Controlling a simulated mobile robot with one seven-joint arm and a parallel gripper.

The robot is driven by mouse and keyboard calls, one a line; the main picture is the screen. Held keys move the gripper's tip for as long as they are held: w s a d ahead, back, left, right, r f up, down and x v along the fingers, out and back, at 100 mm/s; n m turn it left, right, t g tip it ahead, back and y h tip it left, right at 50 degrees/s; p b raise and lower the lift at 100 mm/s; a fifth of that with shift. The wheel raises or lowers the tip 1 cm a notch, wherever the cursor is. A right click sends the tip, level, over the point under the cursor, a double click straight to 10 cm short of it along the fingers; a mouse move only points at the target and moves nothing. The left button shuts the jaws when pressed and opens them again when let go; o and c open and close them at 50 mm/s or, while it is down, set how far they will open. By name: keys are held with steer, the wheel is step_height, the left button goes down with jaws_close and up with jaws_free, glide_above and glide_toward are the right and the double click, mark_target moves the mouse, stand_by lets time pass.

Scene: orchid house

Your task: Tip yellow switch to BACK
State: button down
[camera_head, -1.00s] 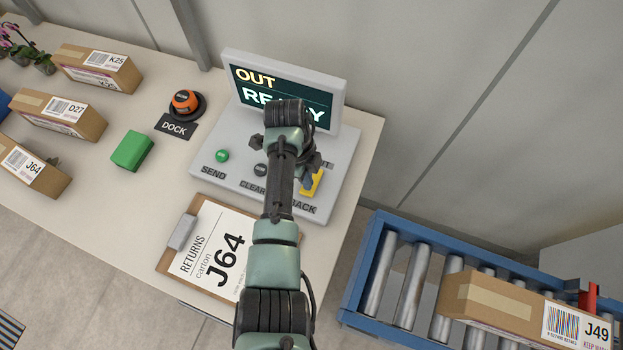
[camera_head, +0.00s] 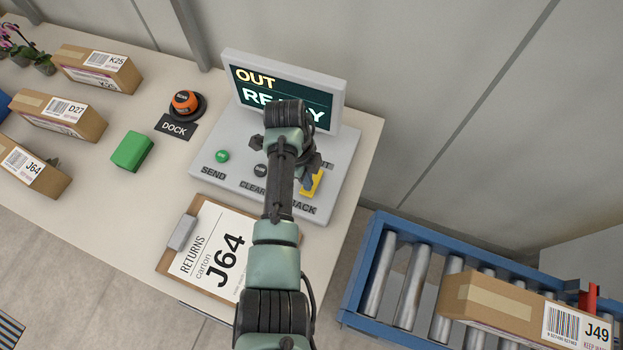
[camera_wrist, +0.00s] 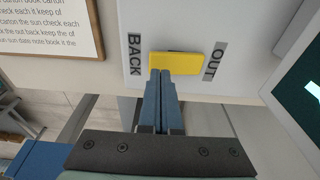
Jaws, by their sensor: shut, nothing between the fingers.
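The yellow switch (camera_wrist: 178,63) sits on the grey control panel between the labels BACK (camera_wrist: 134,54) and OUT (camera_wrist: 215,60). In the head view the switch (camera_head: 314,184) is partly hidden behind my gripper (camera_head: 307,178). The panel's display (camera_head: 255,84) reads OUT and, partly covered by my arm, READY. My gripper (camera_wrist: 163,74) is shut and empty. In the wrist view its fingertips are at the lower edge of the switch, nearer its BACK end. I cannot tell whether they touch it or which way it tilts.
SEND (camera_head: 222,156) and CLEAR (camera_head: 261,170) buttons are left of the switch. A clipboard (camera_head: 203,212) lies in front of the panel. A green block (camera_head: 132,150), an orange DOCK knob (camera_head: 186,101) and cartons are further left. A roller conveyor (camera_head: 371,258) stands at right.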

steer(key=shift+f+b, duration=0.8)
steer(key=shift+f, duration=0.15)
stand_by(1.0)
steer(key=shift+r, duration=0.1)
step_height(320, 180, up, 7)
steer(key=p, duration=0.6)
steer(key=shift+p, duration=0.4)
